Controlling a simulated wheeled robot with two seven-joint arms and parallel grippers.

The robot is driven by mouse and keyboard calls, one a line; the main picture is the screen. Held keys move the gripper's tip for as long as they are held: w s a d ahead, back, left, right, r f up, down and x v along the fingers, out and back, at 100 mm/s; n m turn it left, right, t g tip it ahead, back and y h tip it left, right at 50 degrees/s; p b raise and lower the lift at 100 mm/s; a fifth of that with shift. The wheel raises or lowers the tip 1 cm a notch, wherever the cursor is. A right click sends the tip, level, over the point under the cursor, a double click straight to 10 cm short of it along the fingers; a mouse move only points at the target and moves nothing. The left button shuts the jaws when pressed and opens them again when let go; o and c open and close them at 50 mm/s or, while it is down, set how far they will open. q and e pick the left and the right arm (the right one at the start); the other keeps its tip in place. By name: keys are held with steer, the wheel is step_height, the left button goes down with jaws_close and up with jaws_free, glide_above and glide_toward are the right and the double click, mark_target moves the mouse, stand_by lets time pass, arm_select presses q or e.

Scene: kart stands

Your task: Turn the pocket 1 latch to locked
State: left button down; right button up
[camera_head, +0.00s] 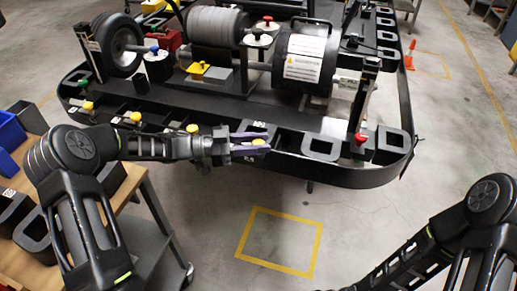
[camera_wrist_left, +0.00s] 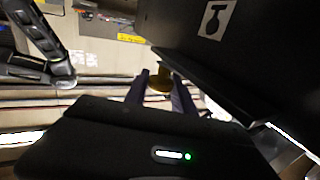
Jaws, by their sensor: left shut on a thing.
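My left gripper (camera_head: 257,142) reaches in from the left to the near edge of the black kart. Its purple fingers are shut on a yellow latch knob (camera_head: 259,142) on the kart's front side. In the left wrist view the yellow knob (camera_wrist_left: 160,83) shows between the two fingertips, below a dark panel with a white pictogram label (camera_wrist_left: 215,18). The fingers hide part of the knob, and I cannot read its turn angle or a pocket number. My right arm is at the lower right of the head view; its gripper is out of frame.
Several other yellow knobs, such as one further left (camera_head: 192,128), line the kart's front edge. The kart's black rim (camera_head: 350,180) curves around on the right. A wooden bench (camera_head: 125,190) with bins stands at left. The floor around a yellow square (camera_head: 280,240) is clear.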

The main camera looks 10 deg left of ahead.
arm_select(q)
steer(key=c, duration=1.1)
jaws_free()
steer(key=b+v, duration=0.1)
steer(key=v, duration=0.7)
steer(key=shift+w, duration=0.1)
